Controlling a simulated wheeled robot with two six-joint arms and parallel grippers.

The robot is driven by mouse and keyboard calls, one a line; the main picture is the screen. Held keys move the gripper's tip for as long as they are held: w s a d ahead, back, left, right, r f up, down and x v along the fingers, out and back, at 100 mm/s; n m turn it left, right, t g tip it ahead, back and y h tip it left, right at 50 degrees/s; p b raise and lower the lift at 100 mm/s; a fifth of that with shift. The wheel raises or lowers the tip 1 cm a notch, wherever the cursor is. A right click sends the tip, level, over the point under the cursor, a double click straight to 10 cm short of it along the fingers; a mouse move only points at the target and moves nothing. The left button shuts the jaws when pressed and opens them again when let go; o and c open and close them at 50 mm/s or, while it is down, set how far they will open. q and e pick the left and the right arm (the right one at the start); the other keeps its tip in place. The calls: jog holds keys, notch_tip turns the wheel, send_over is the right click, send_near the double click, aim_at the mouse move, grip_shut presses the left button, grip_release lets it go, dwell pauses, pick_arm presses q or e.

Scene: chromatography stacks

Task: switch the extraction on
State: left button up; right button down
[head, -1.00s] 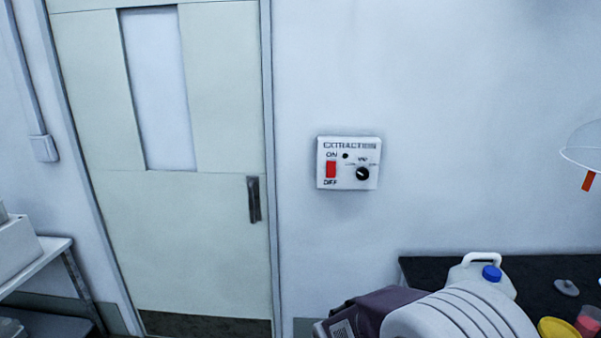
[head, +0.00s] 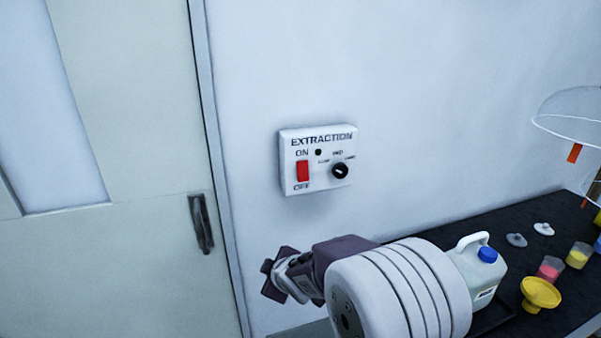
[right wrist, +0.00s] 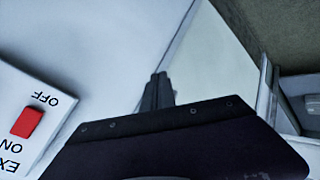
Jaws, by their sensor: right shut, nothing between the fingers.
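The white extraction box (head: 318,184) is on the wall right of the door. Its red rocker switch (head: 303,171) sits between ON above and OFF below; I cannot tell which end is pressed. A small lamp (head: 318,153) is dark, and a black knob (head: 340,171) is at the right. My right arm is below the box, apart from it. In the right wrist view my right gripper (right wrist: 157,92) is shut and empty, with the red switch (right wrist: 27,122) upside down at the left, not touched. My left gripper is out of view.
A pale door with a dark handle (head: 201,223) is left of the box. A black bench (head: 420,235) at the right holds a white jug (head: 476,268), a yellow funnel (head: 540,292) and small cups. The wall around the box is clear.

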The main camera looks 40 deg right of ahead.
aim_at(304, 177)
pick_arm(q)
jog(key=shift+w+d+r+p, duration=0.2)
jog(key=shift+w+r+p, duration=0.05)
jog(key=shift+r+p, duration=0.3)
pick_arm(e)
jog(key=s+d+r+n+t+h, duration=0.1)
jog(key=d+r+n+t+h, duration=0.2)
jog(key=d+r, duration=1.2)
notch_tip(304, 177, up, 3)
jog(key=n+t, duration=0.2)
jog(key=n, duration=0.1)
jog(key=shift+s+d+f+n+t, duration=0.15)
jog(key=shift+s+d+n+t, duration=0.05)
jog(key=shift+s+n+t, duration=0.2)
jog(key=shift+w, duration=0.15)
jog(key=x, duration=1.3)
jog(key=shift+w+d+p, duration=0.2)
jog(key=shift+w+p, duration=0.15)
jog(key=shift+p, duration=0.05)
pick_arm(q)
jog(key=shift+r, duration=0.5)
